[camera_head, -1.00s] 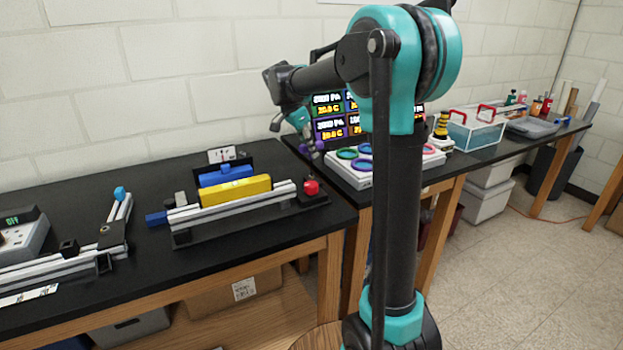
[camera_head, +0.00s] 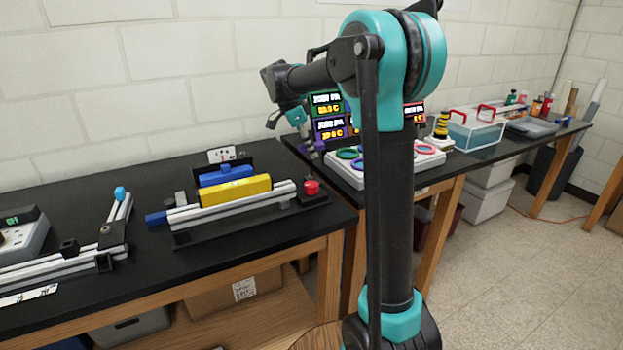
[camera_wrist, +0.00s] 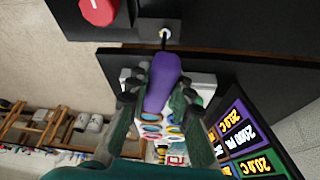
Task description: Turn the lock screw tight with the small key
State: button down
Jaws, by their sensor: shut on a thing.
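My gripper (camera_wrist: 157,98) is shut on the purple handle of the small key (camera_wrist: 164,80). The key's thin dark shaft points at the lock screw (camera_wrist: 166,34), a small pale round head on a dark block. The shaft tip overlaps the screw's edge in the wrist view; I cannot tell if it is seated. In the head view my gripper (camera_head: 303,132) and the purple key (camera_head: 313,149) are above the right end of the extrusion fixture (camera_head: 240,208). I cannot make out the screw there.
A red knob (camera_head: 311,187) stands beside the screw's block; it also shows in the wrist view (camera_wrist: 97,10). A yellow block (camera_head: 236,190) and a blue block (camera_head: 225,174) lie along the rails. A pad with coloured rings (camera_head: 345,172) and lit displays (camera_head: 329,118) stand to the right.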

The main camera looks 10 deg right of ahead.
jog(key=shift+m+g, duration=0.3)
jog(key=shift+m, duration=0.3)
jog(key=shift+w, duration=0.1)
jog(key=shift+m, duration=0.8)
jog(key=shift+g, duration=0.3)
jog(key=shift+m, duration=0.7)
jog(key=shift+g, duration=0.3)
jog(key=shift+r, duration=0.15)
jog(key=shift+r, duration=1.35)
